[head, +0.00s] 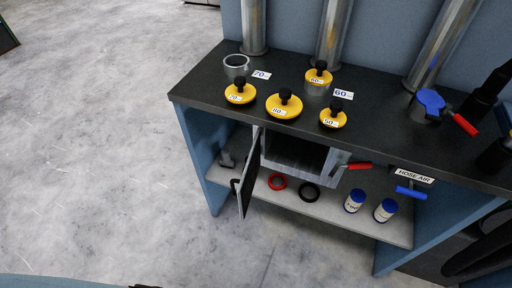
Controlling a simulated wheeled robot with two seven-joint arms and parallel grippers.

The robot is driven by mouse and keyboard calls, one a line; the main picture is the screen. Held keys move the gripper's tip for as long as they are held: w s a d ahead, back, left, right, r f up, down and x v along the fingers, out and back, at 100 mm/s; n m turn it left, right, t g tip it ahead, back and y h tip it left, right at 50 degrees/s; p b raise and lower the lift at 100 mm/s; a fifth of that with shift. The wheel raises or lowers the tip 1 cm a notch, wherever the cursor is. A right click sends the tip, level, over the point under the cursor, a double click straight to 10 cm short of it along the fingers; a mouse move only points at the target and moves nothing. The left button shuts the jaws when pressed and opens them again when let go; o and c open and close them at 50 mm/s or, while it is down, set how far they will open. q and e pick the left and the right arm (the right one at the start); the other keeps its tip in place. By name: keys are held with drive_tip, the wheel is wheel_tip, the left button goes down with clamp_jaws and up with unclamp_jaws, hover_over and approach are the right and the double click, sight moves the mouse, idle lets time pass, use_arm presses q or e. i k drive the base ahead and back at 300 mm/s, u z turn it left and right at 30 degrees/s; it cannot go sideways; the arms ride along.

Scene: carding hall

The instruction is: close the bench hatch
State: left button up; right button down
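The bench hatch is a thin door panel (247,178) with a dark handle (235,186) on its outer side. It stands open at the front of the bench, swung out toward me at the left side of a grey box-like opening (293,156) under the worktop. The inside of the opening is partly hidden by the worktop edge. I cannot make out either of my grippers in the head view.
The dark worktop (200,84) carries several yellow lids with black knobs (284,104) and metal pipes (333,32). On the lower shelf (335,212) are a red ring (277,182), a black ring (309,192) and two blue-capped jars (354,201). Red (359,166) and blue (411,193) handles project below the worktop. Floor at left is clear.

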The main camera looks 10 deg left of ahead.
sight(244, 193)
drive_tip(key=k, duration=1)
drive_tip(key=u, duration=1.1)
drive_tip(key=i, duration=1.7)
drive_tip(key=z, duration=2)
drive_tip(key=k, duration=0.5)
drive_tip(key=z, duration=0.1)
drive_tip(key=i, duration=0.5)
drive_tip(key=u, duration=0.05)
